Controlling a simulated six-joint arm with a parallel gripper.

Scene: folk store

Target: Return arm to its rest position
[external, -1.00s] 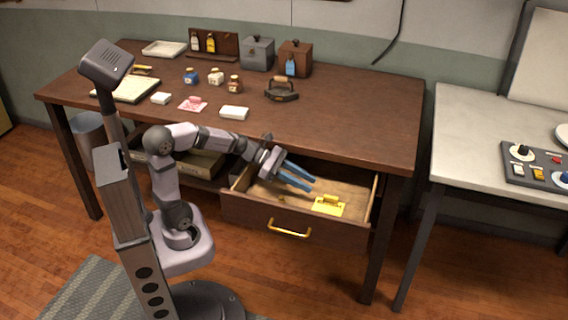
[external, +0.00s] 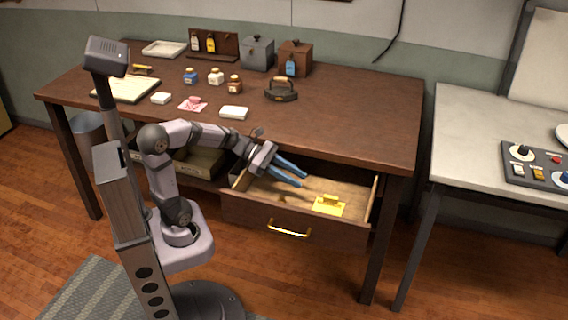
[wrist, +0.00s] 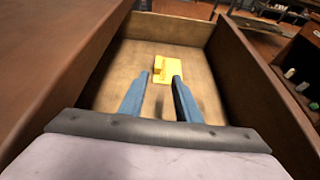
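My gripper (external: 303,180) has two blue fingers and is over the left part of the open drawer (external: 254,221). Its fingers are spread apart with nothing between them. A yellow stamp-like block on a yellow card (external: 328,206) lies on the drawer floor, to the right of my fingers. In the wrist view, my gripper (wrist: 162,78) points along the drawer, and the yellow block and card (wrist: 166,70) lie on the drawer floor beyond the fingertips.
The wooden desk top (external: 340,125) overhangs the drawer's back. On it stand a flat iron (external: 281,93), small jars (external: 235,85), a white block (external: 234,113) and boxes (external: 295,58). A white side table (external: 480,150) with a control panel stands at the right.

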